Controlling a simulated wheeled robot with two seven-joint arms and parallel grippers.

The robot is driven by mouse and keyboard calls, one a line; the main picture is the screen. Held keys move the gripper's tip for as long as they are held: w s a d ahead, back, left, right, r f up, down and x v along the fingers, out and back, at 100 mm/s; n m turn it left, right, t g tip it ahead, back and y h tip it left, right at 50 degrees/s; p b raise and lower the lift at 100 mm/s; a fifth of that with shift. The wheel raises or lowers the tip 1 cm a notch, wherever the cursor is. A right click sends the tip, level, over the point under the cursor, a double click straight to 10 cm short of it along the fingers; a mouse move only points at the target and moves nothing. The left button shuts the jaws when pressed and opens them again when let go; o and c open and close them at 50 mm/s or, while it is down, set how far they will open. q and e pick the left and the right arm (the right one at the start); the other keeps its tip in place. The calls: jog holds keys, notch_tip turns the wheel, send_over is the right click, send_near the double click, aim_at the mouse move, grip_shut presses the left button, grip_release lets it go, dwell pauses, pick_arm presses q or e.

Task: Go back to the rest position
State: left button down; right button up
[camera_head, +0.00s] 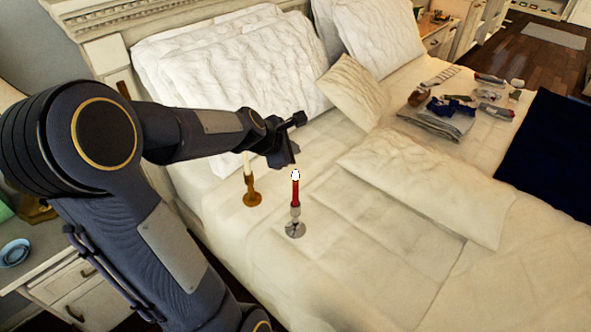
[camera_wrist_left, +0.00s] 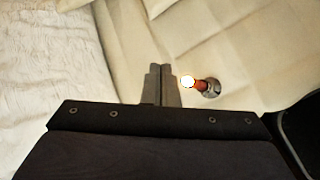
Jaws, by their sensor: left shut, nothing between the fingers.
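My left gripper (camera_head: 292,152) is above the bed, its arm coming in from the left. In the left wrist view its fingers (camera_wrist_left: 160,84) are together with nothing between them. A red candle (camera_head: 295,192) with a bright flame stands upright in a silver holder (camera_head: 295,229) on the bed, just below and in front of the gripper. In the left wrist view the lit candle (camera_wrist_left: 197,84) is just right of the fingertips, apart from them. A pale candle in a brass holder (camera_head: 252,192) stands to the left, its upper part partly behind the gripper's arm. My right gripper is not in view.
White pillows (camera_head: 230,75) lie against the carved headboard (camera_head: 125,20). A cream cushion (camera_head: 425,185) lies right of the candles. Folded clothes (camera_head: 440,122) and small items are farther back right. A dark blue cloth (camera_head: 555,155) covers the right side. A nightstand (camera_head: 75,285) stands left.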

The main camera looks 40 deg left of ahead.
pick_arm(q)
jog(key=s+d+r+m+h, duration=0.35)
jog(key=s+d+m, duration=0.45)
jog(key=d+m, duration=0.3)
jog(key=s+d+f+m+g, duration=0.1)
jog(key=s+d+m, duration=0.3)
jog(key=s+m, duration=0.3)
jog(key=s+d+f+m+g, duration=0.1)
jog(key=s+d+m+g, duration=0.1)
jog(key=s+m, duration=0.5)
jog(key=shift+d+f+m+g, duration=0.3)
jog(key=shift+d+f, duration=0.1)
jog(key=shift+d, duration=0.5)
jog(key=shift+h, duration=0.25)
